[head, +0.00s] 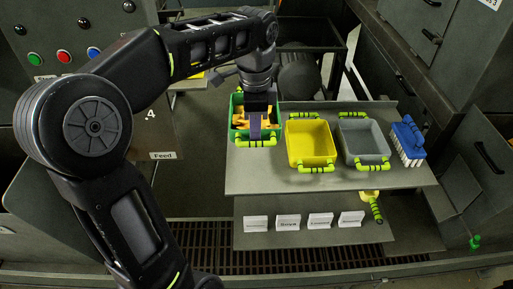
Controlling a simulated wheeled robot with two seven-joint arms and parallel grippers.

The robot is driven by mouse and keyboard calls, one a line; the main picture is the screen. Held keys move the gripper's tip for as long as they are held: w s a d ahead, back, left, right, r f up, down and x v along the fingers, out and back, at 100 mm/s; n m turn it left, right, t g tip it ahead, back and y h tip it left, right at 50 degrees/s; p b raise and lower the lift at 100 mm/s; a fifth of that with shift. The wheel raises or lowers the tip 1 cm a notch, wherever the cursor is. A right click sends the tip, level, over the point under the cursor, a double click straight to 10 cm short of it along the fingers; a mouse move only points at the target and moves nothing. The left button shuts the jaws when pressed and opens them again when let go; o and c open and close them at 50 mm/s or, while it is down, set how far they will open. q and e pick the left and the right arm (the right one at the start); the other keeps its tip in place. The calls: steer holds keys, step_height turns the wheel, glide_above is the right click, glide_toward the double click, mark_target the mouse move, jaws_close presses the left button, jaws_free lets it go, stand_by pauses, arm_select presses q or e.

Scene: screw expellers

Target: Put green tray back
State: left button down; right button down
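The green tray (235,108) stands at the left end of the grey shelf, left of the yellow tray. Orange-yellow material shows inside it. Its front handle (256,143) is green with dark bands. My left gripper (256,136) points down over the green tray and hides part of its inside. Its fingers end close to the front handle; I cannot tell whether they touch it or whether they are open or shut. My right gripper is not in view.
A yellow tray (311,143) and a grey tray (363,141) stand to the right on the shelf (290,182), both empty-looking. A blue brush (407,135) stands at the shelf's right end. A yellow scoop (371,200) and small white label cards (288,222) are below.

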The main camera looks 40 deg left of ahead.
arm_select(q)
steer(key=shift+f+p, duration=0.4)
steer(key=shift+f, duration=2.7)
steer(key=shift+f, duration=1.9)
steer(key=shift+f, duration=0.1)
steer(key=c, duration=1.6)
jaws_free()
steer(key=shift+c, duration=0.2)
step_height(320, 180, up, 12)
steer(key=shift+r, duration=0.15)
